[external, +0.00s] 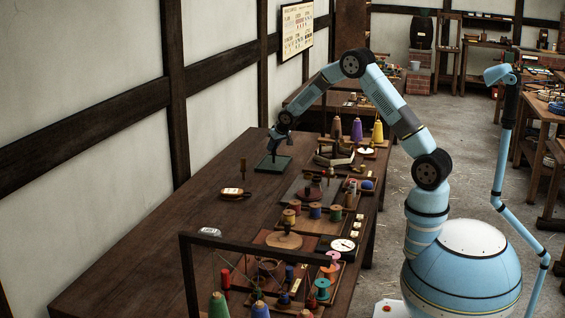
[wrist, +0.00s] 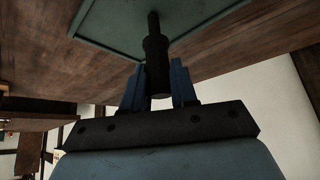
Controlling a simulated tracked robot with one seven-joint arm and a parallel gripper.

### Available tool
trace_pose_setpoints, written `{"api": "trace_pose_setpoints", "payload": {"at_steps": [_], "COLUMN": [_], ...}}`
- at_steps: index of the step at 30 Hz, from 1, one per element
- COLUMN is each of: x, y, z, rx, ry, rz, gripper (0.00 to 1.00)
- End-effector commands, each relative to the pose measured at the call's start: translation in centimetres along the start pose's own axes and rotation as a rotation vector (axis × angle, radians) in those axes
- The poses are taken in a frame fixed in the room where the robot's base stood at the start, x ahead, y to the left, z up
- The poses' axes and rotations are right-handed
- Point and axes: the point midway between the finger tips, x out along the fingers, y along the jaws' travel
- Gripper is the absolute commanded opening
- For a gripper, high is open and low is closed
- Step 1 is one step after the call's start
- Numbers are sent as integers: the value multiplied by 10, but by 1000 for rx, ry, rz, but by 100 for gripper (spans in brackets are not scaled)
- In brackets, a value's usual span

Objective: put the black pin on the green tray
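The green tray (external: 263,166) lies on the far part of the long dark table, and it fills the top of the wrist view (wrist: 103,22). My gripper (external: 274,150) is over the tray, pointing down. In the wrist view its two blue fingers (wrist: 158,84) are closed on either side of the black pin (wrist: 157,62). The pin's thin end points toward the tray and overlaps it in that view. The pin also shows as a small dark shape below my gripper in the external view (external: 273,158). I cannot tell whether its tip touches the tray.
A dark upright peg (external: 242,168) and a wooden block with a pale label (external: 234,192) stand near the tray. Thread spools (external: 315,210), cones (external: 357,130) and a white dial (external: 343,245) crowd the right side. A dark frame (external: 255,247) stands at the front. The table's left side is clear.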

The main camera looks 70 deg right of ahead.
Motion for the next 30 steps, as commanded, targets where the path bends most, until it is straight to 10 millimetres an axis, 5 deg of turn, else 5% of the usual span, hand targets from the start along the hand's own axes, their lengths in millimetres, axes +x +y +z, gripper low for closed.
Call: {"api": "trace_pose_setpoints", "payload": {"at_steps": [8, 17, 30], "x": [0, -2, -65], "y": [0, 0, 0], "z": [0, -1, -1], "rx": [0, 0, 0], "ry": [-1, 0, 1], "rz": [0, 0, 0], "gripper": [53, 53, 53]}}
